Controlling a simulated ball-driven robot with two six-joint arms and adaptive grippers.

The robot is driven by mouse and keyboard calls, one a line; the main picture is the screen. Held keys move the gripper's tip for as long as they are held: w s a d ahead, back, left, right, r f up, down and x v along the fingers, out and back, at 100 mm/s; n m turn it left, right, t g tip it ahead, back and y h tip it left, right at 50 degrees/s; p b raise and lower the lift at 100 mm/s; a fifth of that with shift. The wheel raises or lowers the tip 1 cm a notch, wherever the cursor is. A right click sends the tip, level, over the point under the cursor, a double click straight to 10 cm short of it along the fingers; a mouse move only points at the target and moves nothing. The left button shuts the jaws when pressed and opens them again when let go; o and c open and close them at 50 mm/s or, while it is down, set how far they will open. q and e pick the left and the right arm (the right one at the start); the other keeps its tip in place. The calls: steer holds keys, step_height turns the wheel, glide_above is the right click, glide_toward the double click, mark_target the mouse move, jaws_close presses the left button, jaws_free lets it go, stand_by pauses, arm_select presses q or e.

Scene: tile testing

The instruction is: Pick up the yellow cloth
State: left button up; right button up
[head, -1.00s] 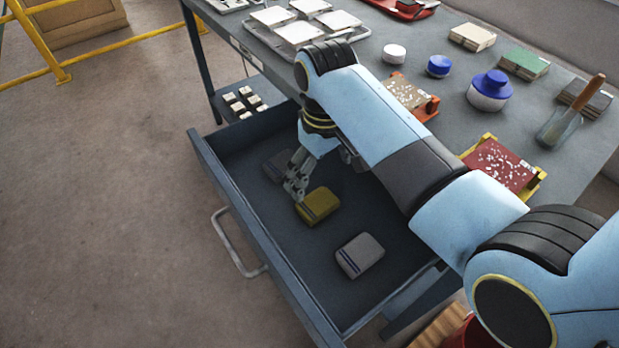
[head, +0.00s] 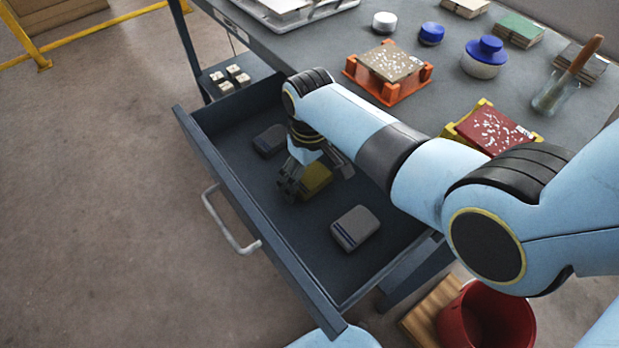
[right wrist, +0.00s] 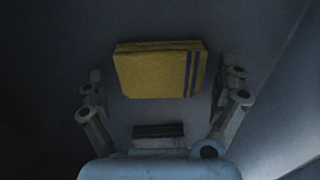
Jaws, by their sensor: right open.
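The yellow cloth (head: 317,178) is folded and lies on the floor of the open drawer (head: 300,260). It also shows in the right wrist view (right wrist: 160,70), with two dark blue stripes near its right end. My right gripper (head: 312,182) is down in the drawer at the cloth and hides part of it in the head view. In the right wrist view the right gripper (right wrist: 162,84) is open, with one finger on each side of the cloth and gaps between. The fingers appear apart from it. My left gripper is not in view.
A grey folded cloth (head: 355,229) lies to the right in the drawer and a darker one (head: 271,140) behind. The drawer walls stand around them. The table (head: 420,100) above holds an orange tile stand (head: 388,98) and jars. A red bucket (head: 487,318) stands at lower right.

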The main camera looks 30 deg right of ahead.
mark_target(309, 176)
steer(key=shift+c, duration=1.5)
steer(key=c, duration=0.7)
steer(key=shift+o, duration=0.2)
steer(key=shift+r, duration=0.15)
arm_select(q)
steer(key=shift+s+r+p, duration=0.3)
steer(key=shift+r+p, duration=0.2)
steer(key=shift+p, duration=0.05)
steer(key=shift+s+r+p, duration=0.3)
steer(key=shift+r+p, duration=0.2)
arm_select(e)
step_height(309, 176, up, 10)
